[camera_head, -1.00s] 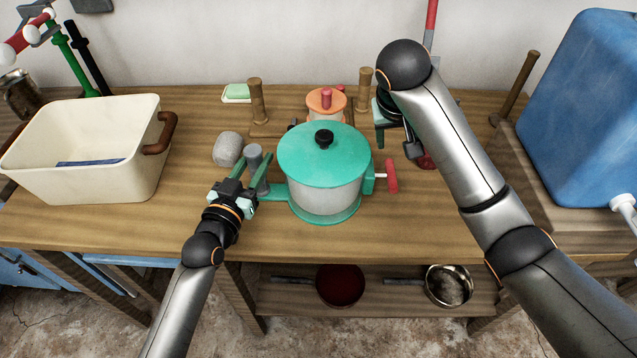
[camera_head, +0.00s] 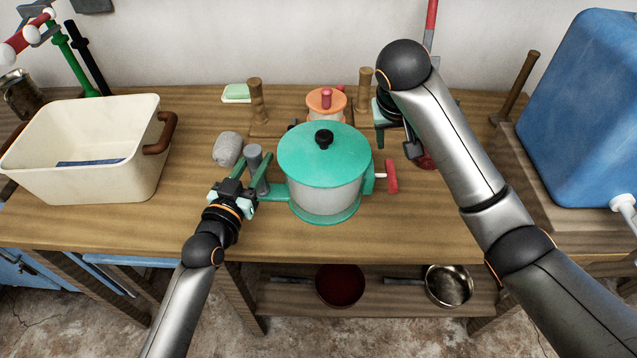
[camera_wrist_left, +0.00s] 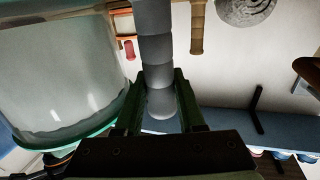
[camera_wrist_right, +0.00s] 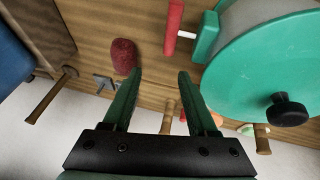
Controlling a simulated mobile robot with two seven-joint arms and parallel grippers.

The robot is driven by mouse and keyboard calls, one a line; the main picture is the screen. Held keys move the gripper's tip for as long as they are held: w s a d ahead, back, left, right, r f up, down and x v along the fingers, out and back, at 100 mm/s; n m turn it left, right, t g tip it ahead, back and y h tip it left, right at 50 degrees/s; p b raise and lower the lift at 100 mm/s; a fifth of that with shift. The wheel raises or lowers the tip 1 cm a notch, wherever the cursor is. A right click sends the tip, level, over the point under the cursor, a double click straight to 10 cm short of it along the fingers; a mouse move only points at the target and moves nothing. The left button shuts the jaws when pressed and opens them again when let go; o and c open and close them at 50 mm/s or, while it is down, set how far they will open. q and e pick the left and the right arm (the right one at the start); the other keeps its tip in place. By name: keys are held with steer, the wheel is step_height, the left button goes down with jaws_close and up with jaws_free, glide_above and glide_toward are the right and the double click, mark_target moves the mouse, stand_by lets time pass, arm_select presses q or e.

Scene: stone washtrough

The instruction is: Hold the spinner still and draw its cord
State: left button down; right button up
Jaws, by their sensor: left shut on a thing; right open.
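The spinner (camera_head: 322,170) stands upright on the table, with a teal lid, black knob and clear bowl. Its red cord handle (camera_head: 391,177) sticks out on the right side; it also shows in the right wrist view (camera_wrist_right: 174,26). A grey upright grip (camera_head: 255,160) stands on the spinner's left arm. My left gripper (camera_head: 254,178) is shut on this grey grip, which also shows between the fingers in the left wrist view (camera_wrist_left: 158,60). My right gripper (camera_wrist_right: 156,78) is open and empty, behind and right of the spinner, apart from the red handle. My right forearm partly hides it in the head view.
A cream basin (camera_head: 90,180) stands at the left and a blue water container (camera_head: 580,100) at the right. An orange-lidded pot (camera_head: 326,100) and wooden posts are behind the spinner. A grey stone (camera_head: 228,149) lies left of it. A dark red object (camera_wrist_right: 124,56) lies near my right gripper.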

arm_select(q)
steer(key=shift+c, duration=2.2)
jaws_free()
steer(key=shift+s, duration=0.1)
steer(key=v, duration=1.2)
arm_select(e)
steer(key=shift+s, duration=0.1)
